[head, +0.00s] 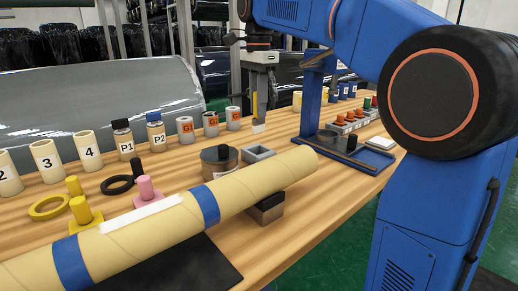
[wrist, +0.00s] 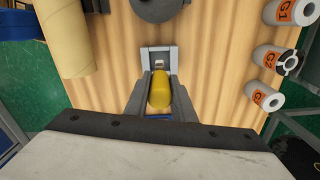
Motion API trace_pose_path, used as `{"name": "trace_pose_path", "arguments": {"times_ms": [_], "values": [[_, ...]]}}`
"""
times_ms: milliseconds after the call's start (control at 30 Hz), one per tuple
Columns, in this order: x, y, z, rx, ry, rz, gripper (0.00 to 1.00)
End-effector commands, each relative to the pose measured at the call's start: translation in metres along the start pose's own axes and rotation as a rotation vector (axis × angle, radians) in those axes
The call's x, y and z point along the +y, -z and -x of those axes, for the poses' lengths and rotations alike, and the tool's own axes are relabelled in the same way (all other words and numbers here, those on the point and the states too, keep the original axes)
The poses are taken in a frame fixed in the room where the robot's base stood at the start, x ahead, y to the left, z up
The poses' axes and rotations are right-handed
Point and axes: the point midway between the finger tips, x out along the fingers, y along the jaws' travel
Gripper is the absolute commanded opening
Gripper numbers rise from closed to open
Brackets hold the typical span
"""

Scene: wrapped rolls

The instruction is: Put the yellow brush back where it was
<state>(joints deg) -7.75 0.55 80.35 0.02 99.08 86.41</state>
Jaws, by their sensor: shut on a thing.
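The yellow brush (head: 255,105) hangs upright in my gripper (head: 262,98), with its pale end down. In the wrist view the brush (wrist: 159,92) lies between the two grey fingers of my gripper (wrist: 160,102), which are shut on it. A small grey open-topped holder (head: 259,153) stands on the wooden table. In the wrist view the holder (wrist: 146,53) is just beyond the brush's pale end. In the head view the brush is above and behind the holder, apart from it.
A long cardboard roll (head: 258,184) with blue bands lies across the front. A blue stand (head: 313,97) is to the right.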

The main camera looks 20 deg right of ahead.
Motion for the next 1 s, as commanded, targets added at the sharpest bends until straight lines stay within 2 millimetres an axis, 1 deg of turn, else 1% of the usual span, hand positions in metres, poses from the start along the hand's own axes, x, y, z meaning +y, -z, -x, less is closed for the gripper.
{"name": "trace_pose_path", "arguments": {"times_ms": [33, 100, 200, 467, 700, 800, 1000], "values": [[0.001, 0.000, -0.009, 0.000, -0.002, 0.000, 0.00], [0.001, 0.000, -0.021, 0.000, -0.002, 0.000, 0.00], [0.001, 0.000, -0.035, 0.000, -0.001, 0.000, 0.00], [0.000, 0.000, -0.052, 0.000, -0.001, 0.000, 0.00], [0.001, 0.000, -0.083, 0.000, -0.002, 0.000, 0.00], [0.001, 0.000, -0.087, 0.000, 0.000, 0.000, 0.00], [0.000, 0.000, -0.087, 0.000, 0.000, 0.000, 0.00]]}}
